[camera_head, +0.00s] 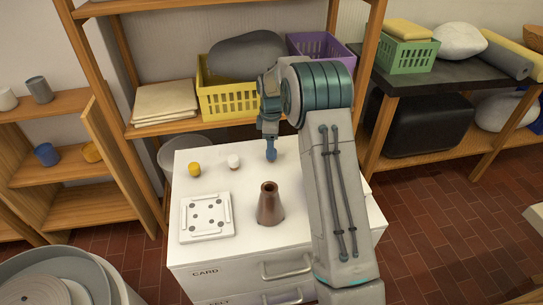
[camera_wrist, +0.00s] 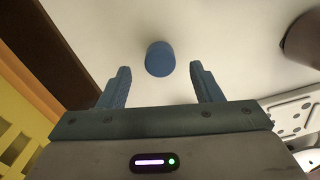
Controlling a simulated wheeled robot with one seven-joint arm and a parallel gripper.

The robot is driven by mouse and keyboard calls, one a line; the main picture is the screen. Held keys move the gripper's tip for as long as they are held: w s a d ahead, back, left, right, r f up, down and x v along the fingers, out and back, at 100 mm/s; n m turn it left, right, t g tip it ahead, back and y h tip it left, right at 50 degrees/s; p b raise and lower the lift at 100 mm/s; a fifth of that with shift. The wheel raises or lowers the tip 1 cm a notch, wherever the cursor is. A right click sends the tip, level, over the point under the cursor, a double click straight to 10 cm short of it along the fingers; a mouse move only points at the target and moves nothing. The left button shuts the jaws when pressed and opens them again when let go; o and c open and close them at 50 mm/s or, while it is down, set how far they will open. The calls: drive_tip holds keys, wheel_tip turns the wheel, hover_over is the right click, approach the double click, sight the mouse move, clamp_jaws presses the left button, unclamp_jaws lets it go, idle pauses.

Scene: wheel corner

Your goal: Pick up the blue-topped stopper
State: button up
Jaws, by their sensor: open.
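The blue-topped stopper (camera_wrist: 160,58) shows in the wrist view as a round blue top on the white surface. It lies between the lines of my two blue fingers and a little beyond their tips. My gripper (camera_wrist: 160,72) is open, with nothing between its fingers. In the head view my gripper (camera_head: 270,151) points down over the back part of the white cabinet top (camera_head: 310,205). There I cannot tell the blue stopper apart from the blue fingers.
A yellow stopper (camera_head: 194,169) and a white stopper (camera_head: 233,161) stand to the left. A brown flask (camera_head: 270,205) stands in front, beside a white holed plate (camera_head: 207,217). Shelves with a yellow basket (camera_head: 222,101) rise behind the cabinet.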

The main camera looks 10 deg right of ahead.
wheel_tip(320, 180, down, 4)
drive_tip(key=shift+f+b, duration=0.25)
drive_tip(key=shift+b, duration=0.1)
drive_tip(key=c, duration=1.1)
drive_tip(key=shift+o, duration=0.2)
drive_tip(key=shift+r, duration=0.15)
